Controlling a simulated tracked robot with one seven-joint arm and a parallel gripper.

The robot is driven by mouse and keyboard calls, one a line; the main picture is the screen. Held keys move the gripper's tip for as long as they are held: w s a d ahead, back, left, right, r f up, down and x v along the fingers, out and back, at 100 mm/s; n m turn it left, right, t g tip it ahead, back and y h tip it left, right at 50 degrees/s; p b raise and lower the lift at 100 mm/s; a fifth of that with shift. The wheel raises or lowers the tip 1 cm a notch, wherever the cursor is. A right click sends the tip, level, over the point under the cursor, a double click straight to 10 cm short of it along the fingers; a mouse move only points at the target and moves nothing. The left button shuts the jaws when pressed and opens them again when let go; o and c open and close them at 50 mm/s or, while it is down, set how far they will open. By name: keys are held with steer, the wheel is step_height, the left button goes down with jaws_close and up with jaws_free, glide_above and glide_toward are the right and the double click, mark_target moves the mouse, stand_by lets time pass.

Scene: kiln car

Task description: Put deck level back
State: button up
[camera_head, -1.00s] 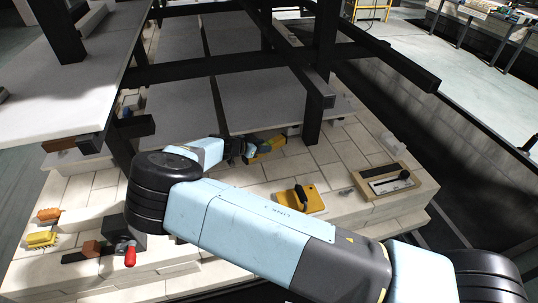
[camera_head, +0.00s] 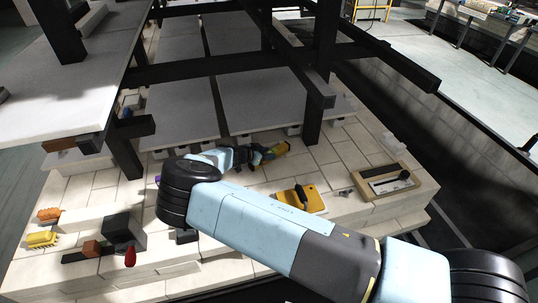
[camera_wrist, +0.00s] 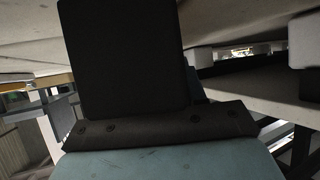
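My gripper (camera_head: 256,156) is low at the front edge of the grey deck slabs (camera_head: 262,102), above the pale brick deck. A yellow, bar-like thing (camera_head: 276,150), possibly the deck level, is at its fingertips. It lies slantwise, and whether the fingers grip it or only touch it is too small to tell. In the wrist view a large dark block and a pale blue part of mine fill the middle and hide the fingertips. A wooden-framed tray (camera_head: 424,188) with a white inlay and a black-handled item stands at the right.
A yellow block with a dark handle (camera_head: 297,198) lies on the bricks (camera_head: 340,152) beside my arm. A black post (camera_head: 314,122) and crossbars stand close to my gripper. A black box (camera_head: 124,230), a red-handled item (camera_head: 130,257) and brushes (camera_head: 42,239) lie at left.

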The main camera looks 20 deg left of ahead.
steer(key=o, duration=0.5)
steer(key=shift+c, duration=0.2)
steer(key=v, duration=1.2)
steer(key=shift+s+f, duration=0.15)
